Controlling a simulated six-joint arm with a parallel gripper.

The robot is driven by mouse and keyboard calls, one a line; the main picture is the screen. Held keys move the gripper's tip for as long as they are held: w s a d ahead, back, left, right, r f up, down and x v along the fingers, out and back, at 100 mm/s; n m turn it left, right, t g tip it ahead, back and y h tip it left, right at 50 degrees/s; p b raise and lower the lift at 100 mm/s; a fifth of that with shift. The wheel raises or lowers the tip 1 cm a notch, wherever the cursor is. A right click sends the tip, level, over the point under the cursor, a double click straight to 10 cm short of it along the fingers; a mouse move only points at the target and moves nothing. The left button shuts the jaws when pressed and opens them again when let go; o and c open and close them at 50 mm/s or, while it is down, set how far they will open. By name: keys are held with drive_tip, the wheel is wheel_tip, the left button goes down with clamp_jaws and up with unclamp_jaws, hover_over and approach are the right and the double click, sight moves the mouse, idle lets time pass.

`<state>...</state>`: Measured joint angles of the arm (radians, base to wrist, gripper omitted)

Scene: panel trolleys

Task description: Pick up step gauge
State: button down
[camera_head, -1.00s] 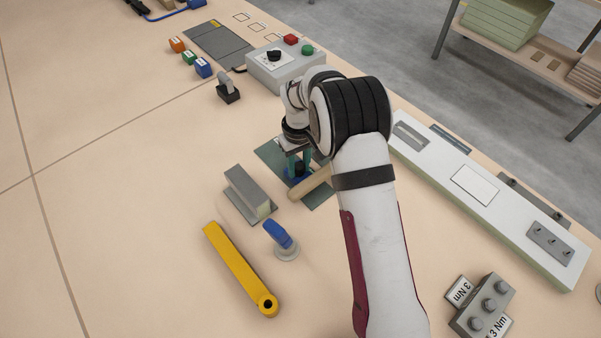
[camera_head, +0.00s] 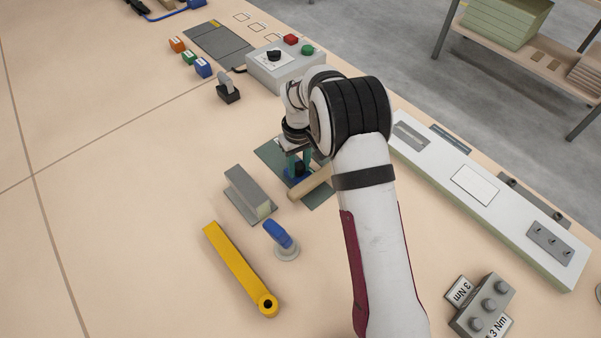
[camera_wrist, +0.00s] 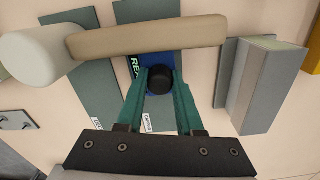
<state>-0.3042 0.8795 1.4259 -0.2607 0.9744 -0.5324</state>
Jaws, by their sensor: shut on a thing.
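My gripper (camera_head: 297,166) is low over a grey-green mat (camera_head: 269,154). In the wrist view its green fingers (camera_wrist: 161,82) are closed around a round black knob (camera_wrist: 160,80) on a blue piece (camera_wrist: 156,61) with partly hidden white letters. The blue piece sits at the mat; I cannot tell whether it touches it. No label reads "step gauge", so I cannot confirm its name. A grey ridged metal piece (camera_head: 247,190) on a flat base stands apart to the left in the head view, and at the right in the wrist view (camera_wrist: 262,85).
A mallet with a tan handle (camera_wrist: 150,36) and pale head (camera_wrist: 36,57) lies close by the fingers. A blue-handled stamp-like tool (camera_head: 279,236) and yellow bar (camera_head: 240,268) are nearer. A control box (camera_head: 283,72) stands behind; a long pale rail (camera_head: 480,195) lies right.

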sight(299, 165)
idle(0.4)
wheel_tip(299, 165, up, 10)
idle(0.3)
wheel_tip(299, 165, up, 4)
idle(0.6)
